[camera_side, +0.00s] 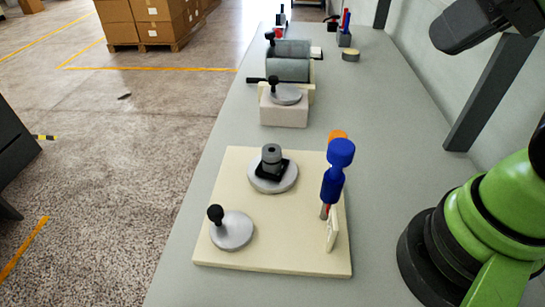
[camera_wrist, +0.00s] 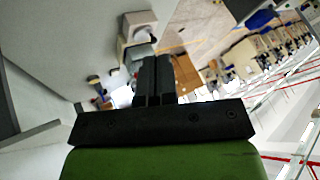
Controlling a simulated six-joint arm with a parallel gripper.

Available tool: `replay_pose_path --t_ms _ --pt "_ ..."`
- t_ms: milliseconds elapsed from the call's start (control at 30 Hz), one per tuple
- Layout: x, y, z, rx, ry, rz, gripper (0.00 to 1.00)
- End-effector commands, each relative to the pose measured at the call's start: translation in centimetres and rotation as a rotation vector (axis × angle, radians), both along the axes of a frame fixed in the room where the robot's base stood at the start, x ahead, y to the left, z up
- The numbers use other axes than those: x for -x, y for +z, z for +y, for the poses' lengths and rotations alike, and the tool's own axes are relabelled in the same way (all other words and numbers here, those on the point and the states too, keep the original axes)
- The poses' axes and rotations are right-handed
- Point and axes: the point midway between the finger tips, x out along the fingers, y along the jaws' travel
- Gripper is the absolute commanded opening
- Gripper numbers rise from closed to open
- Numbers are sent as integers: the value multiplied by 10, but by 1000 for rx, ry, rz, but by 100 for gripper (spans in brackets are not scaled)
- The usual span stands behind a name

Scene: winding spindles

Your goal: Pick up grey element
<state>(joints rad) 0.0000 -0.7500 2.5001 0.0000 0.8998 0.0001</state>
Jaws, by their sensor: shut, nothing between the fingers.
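The grey element (camera_side: 271,153), a short upright grey cylinder with a hole in its top, stands on a black square base (camera_side: 272,169). The base sits on a round grey disc (camera_side: 259,184) on the cream board (camera_side: 283,258). My gripper (camera_wrist: 156,62) shows in the wrist view, with its black fingers shut together and nothing held. It is well away from the grey element, which I cannot make out in the wrist view. I cannot clearly see the fingers in the side view.
A second disc with a black knob (camera_side: 231,231) is at the board's front left. A blue-handled tool (camera_side: 336,172) stands upright at its right, by a cream holder (camera_side: 333,232). A grey roller fixture (camera_side: 288,70) is farther back.

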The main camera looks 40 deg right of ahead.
Motion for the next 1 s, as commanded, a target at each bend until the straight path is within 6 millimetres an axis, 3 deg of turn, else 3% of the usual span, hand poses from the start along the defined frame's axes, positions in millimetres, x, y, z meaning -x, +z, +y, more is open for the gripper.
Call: replay_pose_path --t_ms 133,167,400,467,767,867,1000 --pt "0 0 0 0 0 0 0" --pt "0 0 0 0 0 0 5" --pt "0 0 0 0 0 0 60" --pt "0 0 0 0 0 0 69" --pt "-2 1 0 -2 -2 8 69" --pt "-12 2 2 -11 -10 48 69" --pt "-44 0 8 -29 -44 159 69"
